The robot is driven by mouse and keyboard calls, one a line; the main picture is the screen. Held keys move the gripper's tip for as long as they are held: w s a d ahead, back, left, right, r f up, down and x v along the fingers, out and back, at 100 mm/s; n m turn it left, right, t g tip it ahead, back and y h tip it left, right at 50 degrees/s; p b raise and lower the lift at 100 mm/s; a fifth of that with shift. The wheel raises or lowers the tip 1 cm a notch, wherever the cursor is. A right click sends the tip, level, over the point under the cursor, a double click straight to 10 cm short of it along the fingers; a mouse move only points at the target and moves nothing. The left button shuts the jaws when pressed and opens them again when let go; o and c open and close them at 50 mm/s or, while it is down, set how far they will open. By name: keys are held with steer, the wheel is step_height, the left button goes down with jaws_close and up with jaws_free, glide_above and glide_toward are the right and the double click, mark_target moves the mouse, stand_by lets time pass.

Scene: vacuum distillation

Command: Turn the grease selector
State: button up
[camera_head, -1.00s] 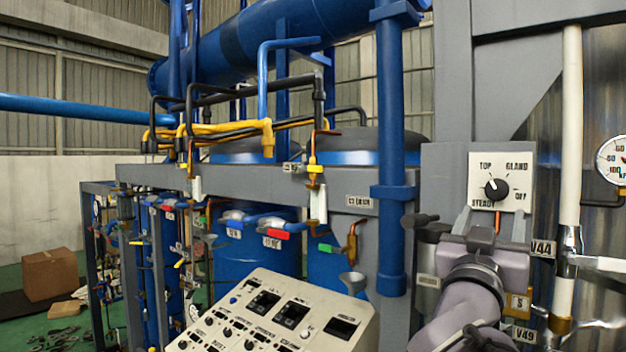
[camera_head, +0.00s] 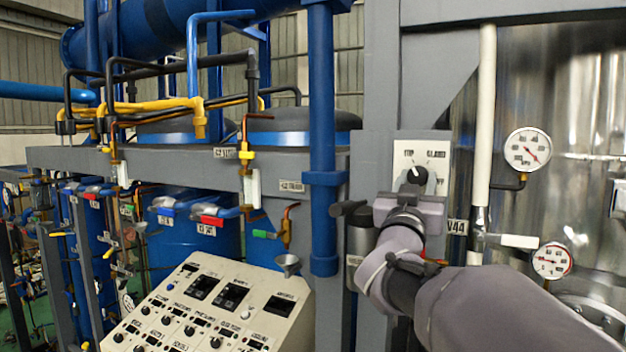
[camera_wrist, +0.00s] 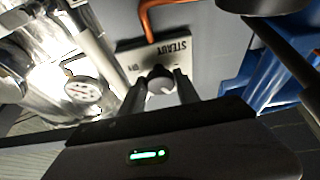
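The grease selector is a black round knob (camera_head: 417,175) on a white label plate (camera_head: 436,146) fixed to a grey post. TOP and GLAND show above the knob; the lower part of the plate is hidden behind my gripper (camera_head: 412,195). In the wrist view, the knob (camera_wrist: 160,79) sits between the tips of my gripper's two fingers (camera_wrist: 159,88), which stand apart on either side of it. I cannot tell whether they touch it.
A sloped control panel (camera_head: 255,328) stands at the lower left. A blue vertical pipe (camera_head: 322,130) and a dark lever (camera_head: 348,208) are left of my gripper. A white pipe (camera_head: 486,110) and two gauges, one upper (camera_head: 528,151) and one lower (camera_head: 552,261), are to the right.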

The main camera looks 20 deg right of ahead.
steer(key=shift+n+t, duration=0.3)
jaws_close()
steer(key=n+b, duration=0.1)
steer(key=n+y+b, duration=0.1)
steer(key=shift+s+d+f+n+t, duration=0.1)
steer(key=shift+s+f+n+t, duration=0.05)
steer(key=shift+n+t, duration=0.2)
steer(key=n+y+b, duration=0.1)
steer(key=n, duration=0.2)
steer(key=n+t+y+b, duration=0.1)
steer(key=n+y, duration=0.1)
steer(key=n, duration=0.1)
steer(key=shift+s+d+n+t, duration=0.1)
steer(key=shift+n+t, duration=0.15)
steer(key=shift+n, duration=0.1)
steer(key=n+y, duration=0.1)
steer(key=n, duration=0.1)
steer(key=n+y, duration=0.1)
steer(key=shift+r+n+b, duration=0.3)
steer(key=shift+n, duration=0.1)
steer(key=shift+r+n+y+p, duration=0.1)
steer(key=shift+n+y+p, duration=0.35)
steer(key=shift+n, duration=0.85)
steer(key=o, duration=1.3)
jaws_free()
steer(key=shift+c, duration=0.2)
